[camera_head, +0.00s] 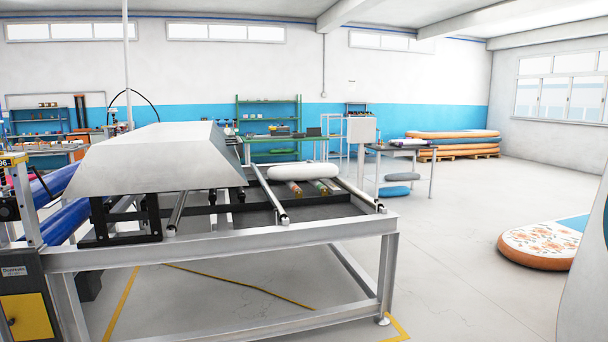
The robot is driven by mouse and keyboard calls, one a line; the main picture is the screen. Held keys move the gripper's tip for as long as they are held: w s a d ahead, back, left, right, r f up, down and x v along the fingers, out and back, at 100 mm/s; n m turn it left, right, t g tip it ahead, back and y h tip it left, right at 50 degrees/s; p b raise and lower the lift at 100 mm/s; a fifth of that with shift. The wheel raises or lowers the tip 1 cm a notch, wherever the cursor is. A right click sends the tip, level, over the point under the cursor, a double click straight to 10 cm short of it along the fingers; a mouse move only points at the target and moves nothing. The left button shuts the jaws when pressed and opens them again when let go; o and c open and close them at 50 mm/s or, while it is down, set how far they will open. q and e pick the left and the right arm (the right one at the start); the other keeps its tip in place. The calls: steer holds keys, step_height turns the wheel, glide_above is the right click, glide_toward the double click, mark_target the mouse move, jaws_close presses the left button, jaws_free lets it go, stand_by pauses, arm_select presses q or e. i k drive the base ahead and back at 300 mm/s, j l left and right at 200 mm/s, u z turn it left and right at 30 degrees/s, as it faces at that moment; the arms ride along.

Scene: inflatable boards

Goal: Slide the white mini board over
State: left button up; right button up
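A white mini board (302,171) with rounded ends lies flat near the far side of the metal-framed machine table (220,255). It rests across the rails and rollers, to the right of the machine's big sloped grey-white hood (152,160). A clear gap shows between the hood and the board. Neither of my grippers is in the head view, so I cannot see what they hold.
A grey side table (405,150) stands beyond the machine's right side, with a blue-grey board on its lower shelf. Orange-edged boards (455,144) are stacked at the back. A floral board (545,243) lies at right. The floor (455,220) between is clear.

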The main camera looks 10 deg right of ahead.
mark_target(302, 172)
steer(key=i+l+z, duration=0.6)
steer(key=i, duration=0.35)
steer(key=i+l+z, duration=0.2)
steer(key=i+z, duration=0.15)
steer(key=i, duration=0.2)
steer(key=i+z, duration=0.3)
steer(key=i, duration=0.2)
